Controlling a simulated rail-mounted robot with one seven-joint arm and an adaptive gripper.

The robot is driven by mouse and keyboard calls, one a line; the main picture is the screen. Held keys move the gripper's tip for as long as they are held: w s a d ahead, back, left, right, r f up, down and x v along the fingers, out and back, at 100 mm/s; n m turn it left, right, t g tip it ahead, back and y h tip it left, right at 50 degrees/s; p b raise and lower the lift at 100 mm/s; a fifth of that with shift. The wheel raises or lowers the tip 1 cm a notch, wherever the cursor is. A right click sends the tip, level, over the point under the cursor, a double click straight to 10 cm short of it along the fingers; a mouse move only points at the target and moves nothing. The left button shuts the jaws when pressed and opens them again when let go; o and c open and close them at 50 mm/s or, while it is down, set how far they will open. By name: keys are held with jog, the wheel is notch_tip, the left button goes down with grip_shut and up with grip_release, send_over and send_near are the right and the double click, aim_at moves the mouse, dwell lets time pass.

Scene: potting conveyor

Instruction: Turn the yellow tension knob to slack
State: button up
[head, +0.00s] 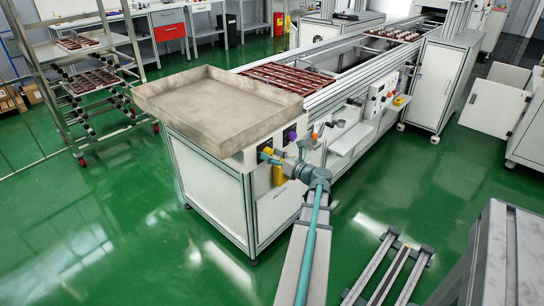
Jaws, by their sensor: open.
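A purple knob (291,134) is on a dark plate to the right of the yellow one.
A wide grey tray (150,100) overhangs the conveyor end above the knobs. Another yellow part (279,176) is just below my gripper. A wheeled rack (85,80) stands at the left. Green floor in front is clear, except a low metal frame (388,268) at lower right.

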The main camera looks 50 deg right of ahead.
jog(key=c, duration=1.1)
jog(key=shift+c, duration=0.2)
jog(key=shift+n, duration=0.3)
